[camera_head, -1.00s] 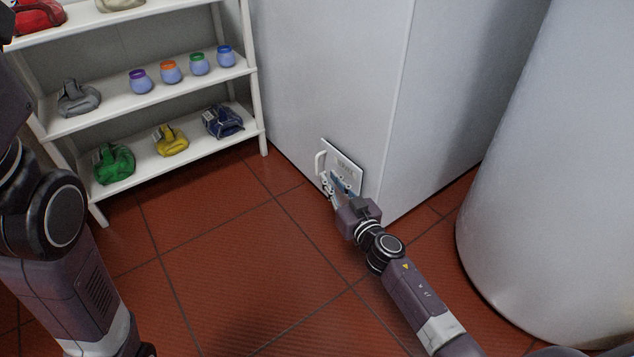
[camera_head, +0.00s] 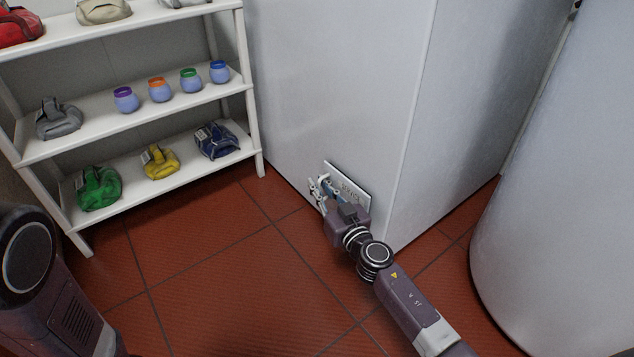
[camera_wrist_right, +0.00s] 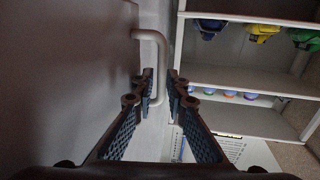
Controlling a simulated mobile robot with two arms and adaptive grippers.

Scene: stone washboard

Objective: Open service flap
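The service flap (camera_head: 352,184) is a small white panel with dark lettering, low on the grey wall block. It looks closed against the wall. Its white bar handle is largely covered by my right gripper (camera_head: 322,188) in the head view. In the right wrist view the handle (camera_wrist_right: 162,48) is a white U-shaped bar. Its lower part lies between the two fingertips of my right gripper (camera_wrist_right: 161,85), which are apart. I cannot tell whether a finger touches it. My left gripper is out of view.
A white shelf rack (camera_head: 190,105) with bags and several small jars stands left of the wall block. A large pale cylinder (camera_head: 570,200) stands to the right. The red tiled floor (camera_head: 220,270) between is clear.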

